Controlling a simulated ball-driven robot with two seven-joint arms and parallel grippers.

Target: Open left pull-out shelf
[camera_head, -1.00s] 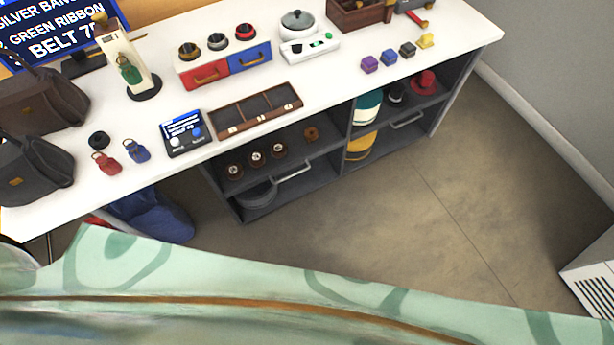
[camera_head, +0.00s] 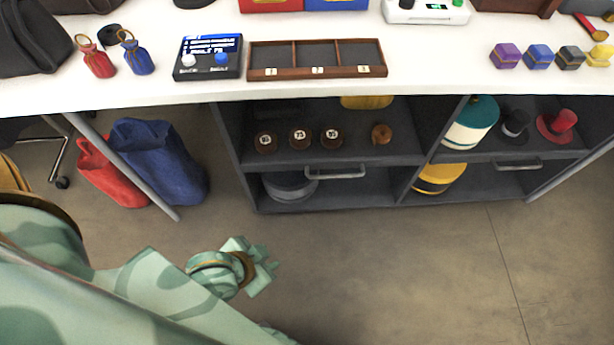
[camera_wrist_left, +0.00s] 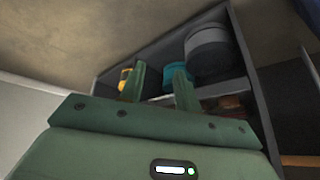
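The left pull-out shelf (camera_head: 350,158) is a dark grey board in the left bay of the cabinet under the white counter. Its pale bar handle (camera_head: 336,174) is at its front. Several small brown numbered items (camera_head: 300,138) and a brown roll (camera_head: 381,134) stand on it. It looks pushed in. My left gripper (camera_head: 266,268) is in front of the cabinet, lower left of the handle and apart from it. In the left wrist view its green fingers (camera_wrist_left: 159,84) are apart with nothing held, and the cabinet shows beyond. My right gripper is not in view.
The right bay has its own handle (camera_head: 519,166) and holds hats (camera_head: 557,127). A grey round box (camera_head: 289,187) sits low in the left bay. Red (camera_head: 110,174) and blue (camera_head: 160,165) bags stand left of the cabinet, near a slanted table leg (camera_head: 125,170). Floor in front is clear.

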